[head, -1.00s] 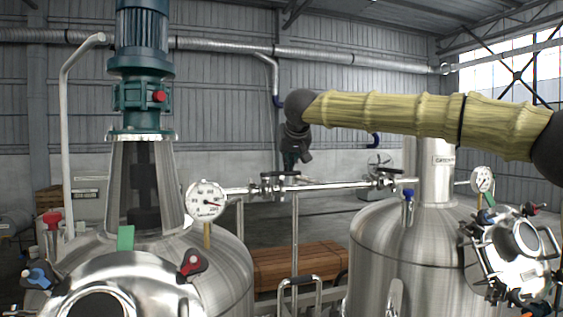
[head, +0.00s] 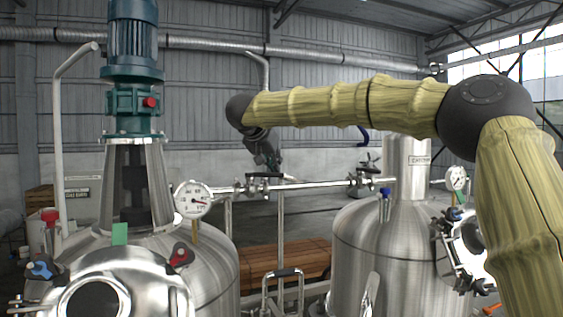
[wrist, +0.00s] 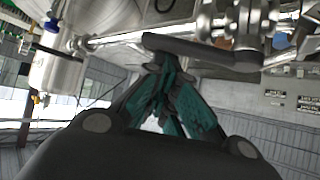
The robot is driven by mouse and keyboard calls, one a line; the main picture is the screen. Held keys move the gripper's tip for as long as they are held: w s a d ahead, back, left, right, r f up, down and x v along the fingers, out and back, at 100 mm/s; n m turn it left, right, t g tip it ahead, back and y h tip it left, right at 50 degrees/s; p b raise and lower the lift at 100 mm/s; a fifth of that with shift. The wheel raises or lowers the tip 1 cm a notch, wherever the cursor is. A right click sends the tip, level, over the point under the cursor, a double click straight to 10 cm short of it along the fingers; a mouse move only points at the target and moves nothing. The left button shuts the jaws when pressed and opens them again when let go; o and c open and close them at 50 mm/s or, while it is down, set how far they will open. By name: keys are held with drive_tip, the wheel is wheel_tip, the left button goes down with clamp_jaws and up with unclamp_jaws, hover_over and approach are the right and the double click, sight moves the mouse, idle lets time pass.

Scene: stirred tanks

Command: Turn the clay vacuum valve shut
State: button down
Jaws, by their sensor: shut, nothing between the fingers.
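My gripper (head: 270,163) hangs, fingers down, just above the left dark-handled valve (head: 262,183) on the horizontal steel pipe between the tanks. In the wrist view my gripper's teal-and-black fingers (wrist: 163,68) are closed together and empty. Their tips are close to one end of a dark grey lever (wrist: 205,52); I cannot tell whether they touch it. A second dark-handled valve (head: 362,180) is farther right on the same pipe. No clear clay colour or readable label shows which valve is the clay vacuum one.
The right tank (head: 350,245) has another gauge (head: 456,178). A metal rail (head: 283,275) and brown wooden stack (head: 300,258) are between and behind them.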

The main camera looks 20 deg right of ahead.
sight(267, 173)
drive_tip(key=shift+s+a+f+m+g+h, duration=0.1)
drive_tip(key=shift+s+a+m+g+h, duration=0.3)
drive_tip(key=shift+a+m, duration=0.4)
drive_tip(key=shift+s+a+r+m+g+h, duration=0.1)
drive_tip(key=shift+s+a+m+g+h, duration=0.25)
drive_tip(key=shift+a, duration=0.7)
drive_tip(key=shift+s+a+f+m+g+h, duration=0.1)
drive_tip(key=shift+s+a+m+g+h, duration=0.15)
drive_tip(key=shift+s+a+m+g, duration=0.45)
drive_tip(key=shift+w+a, duration=0.25)
drive_tip(key=shift+a, duration=0.1)
drive_tip(key=shift+w, duration=0.15)
drive_tip(key=shift+w, duration=0.6)
